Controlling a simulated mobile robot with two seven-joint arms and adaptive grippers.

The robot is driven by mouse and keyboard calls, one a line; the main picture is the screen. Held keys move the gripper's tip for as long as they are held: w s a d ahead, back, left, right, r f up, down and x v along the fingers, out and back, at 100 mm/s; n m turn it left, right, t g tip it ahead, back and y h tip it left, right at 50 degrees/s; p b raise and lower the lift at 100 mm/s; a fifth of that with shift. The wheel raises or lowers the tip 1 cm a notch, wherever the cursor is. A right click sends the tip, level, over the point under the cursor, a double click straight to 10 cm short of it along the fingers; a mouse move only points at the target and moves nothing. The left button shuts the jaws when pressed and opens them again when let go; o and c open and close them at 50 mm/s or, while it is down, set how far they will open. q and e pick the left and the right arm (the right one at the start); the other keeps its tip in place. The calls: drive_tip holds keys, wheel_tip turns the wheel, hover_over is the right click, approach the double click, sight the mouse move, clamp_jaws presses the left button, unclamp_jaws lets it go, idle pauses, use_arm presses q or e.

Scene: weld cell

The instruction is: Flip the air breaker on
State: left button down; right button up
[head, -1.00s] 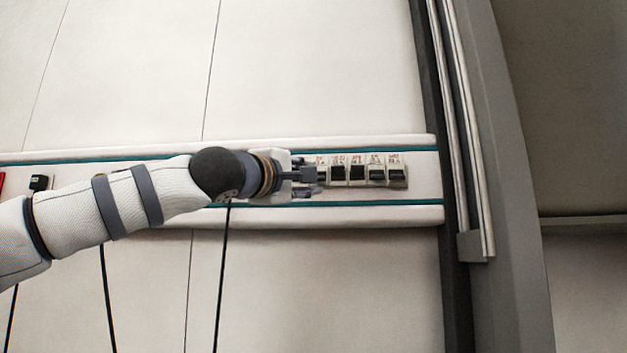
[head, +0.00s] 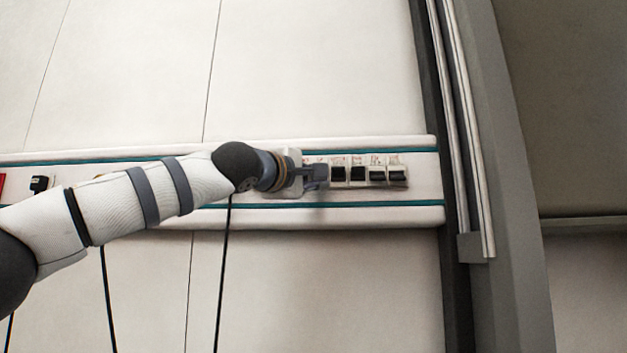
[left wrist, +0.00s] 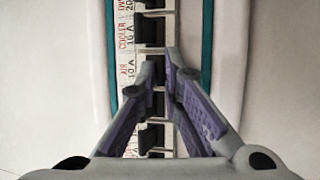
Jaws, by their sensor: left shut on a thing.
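The air breaker (left wrist: 158,74) is in the column of breakers in the left wrist view, beside a label reading AIR 10 A. My left gripper (left wrist: 160,72) has its purple-padded fingers closed in at this breaker, and they hide most of its toggle. In the head view my left gripper (head: 320,176) is at the left part of the breaker row, covering the breakers there. I cannot tell whether the toggle is up or down. My right gripper is in neither view.
Other breakers with black toggles (head: 357,173) stand close to the right of the fingers; the cooler breaker (left wrist: 150,34) is the adjacent one. They sit on a white rail (head: 425,185) with teal stripes. A grey frame (head: 510,180) stands to the right. Black cables (head: 222,280) hang below.

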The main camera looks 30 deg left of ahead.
use_arm(q)
drive_tip(key=g, duration=0.1)
drive_tip(key=r+n+g, duration=0.1)
drive_tip(key=g, duration=0.1)
drive_tip(key=shift+r, duration=0.25)
drive_tip(key=shift+f, duration=0.1)
drive_tip(key=c, duration=1.7)
unclamp_jaws()
drive_tip(key=s, duration=0.4)
drive_tip(key=s+r, duration=0.1)
drive_tip(key=s, duration=0.7)
drive_tip(key=shift+d+r, duration=0.3)
drive_tip(key=shift+r, duration=0.05)
drive_tip(key=shift+n, duration=0.3)
